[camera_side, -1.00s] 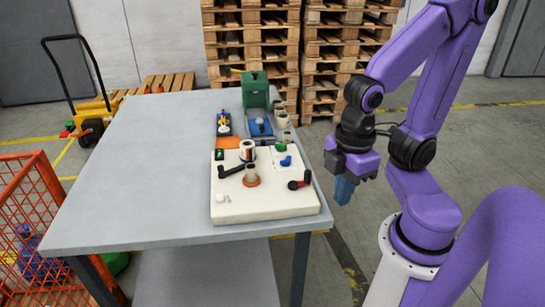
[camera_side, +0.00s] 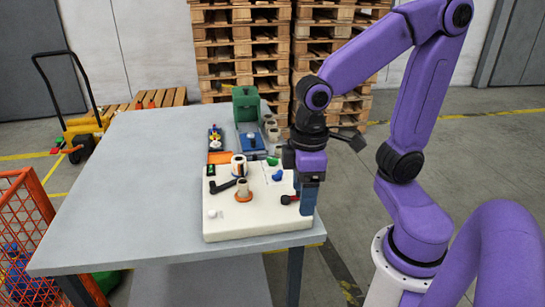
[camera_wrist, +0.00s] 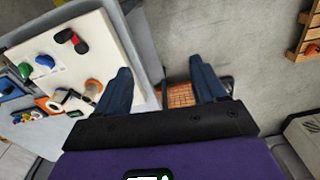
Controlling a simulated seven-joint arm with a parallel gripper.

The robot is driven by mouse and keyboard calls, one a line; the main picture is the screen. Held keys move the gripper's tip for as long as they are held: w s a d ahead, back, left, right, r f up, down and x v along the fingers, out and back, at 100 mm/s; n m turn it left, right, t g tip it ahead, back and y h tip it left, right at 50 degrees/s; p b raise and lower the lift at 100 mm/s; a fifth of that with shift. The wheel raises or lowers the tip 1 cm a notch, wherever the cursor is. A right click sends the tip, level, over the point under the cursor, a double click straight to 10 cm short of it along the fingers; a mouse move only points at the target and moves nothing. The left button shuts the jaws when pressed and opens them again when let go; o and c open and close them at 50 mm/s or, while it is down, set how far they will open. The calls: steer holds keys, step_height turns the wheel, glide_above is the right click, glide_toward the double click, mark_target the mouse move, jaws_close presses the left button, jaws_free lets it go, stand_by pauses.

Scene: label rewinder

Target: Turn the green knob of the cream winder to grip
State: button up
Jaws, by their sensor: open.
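The cream winder (camera_side: 255,222) is a flat cream box on the grey table. Its small green knob (camera_side: 272,160) sits near the back right of its top, and also shows at the left of the wrist view (camera_wrist: 24,70). A blue knob (camera_side: 277,175) is close to the green one. My gripper (camera_side: 307,200) is upright at the winder's right edge, fingers down, apart from the green knob. In the wrist view its two blue fingers (camera_wrist: 160,72) are spread with nothing held between them, over the edge and floor.
A red and black lever (camera_side: 290,199) is on the winder close to my gripper. A black crank arm (camera_side: 222,187) and spools (camera_side: 239,166) stand further left. Blue and green machines (camera_side: 246,104) stand behind. The table's left half (camera_side: 125,190) is clear.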

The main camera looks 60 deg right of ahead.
steer(key=w+d+r+m, duration=0.25)
steer(key=w+m, duration=0.55)
steer(key=w, duration=0.4)
steer(key=m, duration=1.6)
glide_above(273, 158)
steer(key=f, duration=0.1)
step_height(273, 158, down, 17)
steer(key=shift+f, duration=0.2)
steer(key=c, duration=1.1)
